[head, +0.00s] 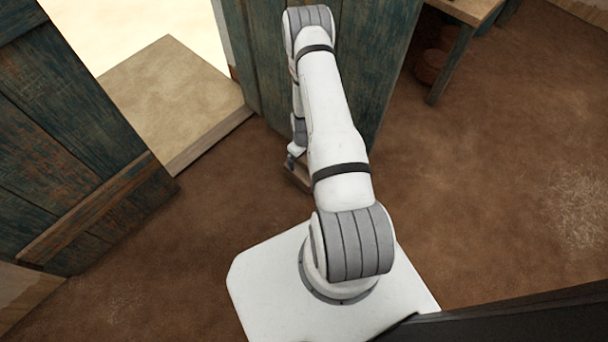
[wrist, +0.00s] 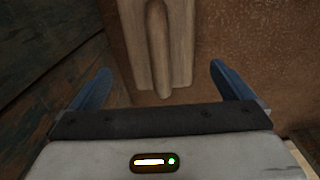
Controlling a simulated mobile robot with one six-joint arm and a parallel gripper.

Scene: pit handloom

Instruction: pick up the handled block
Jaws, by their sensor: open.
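The handled block (wrist: 180,50) is pale wood with a raised rounded handle (wrist: 158,45) running along its middle. In the wrist view it is at the top centre, its far end cut off by the picture's edge. My gripper (wrist: 160,68) is open, with one blue finger to each side of the block and nothing held. I cannot tell how far above the block the fingers are. In the head view my gripper (head: 291,160) is low beside the door, mostly hidden by my arm, and a bit of the block (head: 299,175) shows just below it.
A weathered blue-green plank door (head: 262,60) stands right behind my gripper, and another (head: 70,130) is at the left. A doorway with a pale sill (head: 170,95) lies between them. A wooden table (head: 465,10) is at the upper right. The brown floor (head: 480,170) at right is clear.

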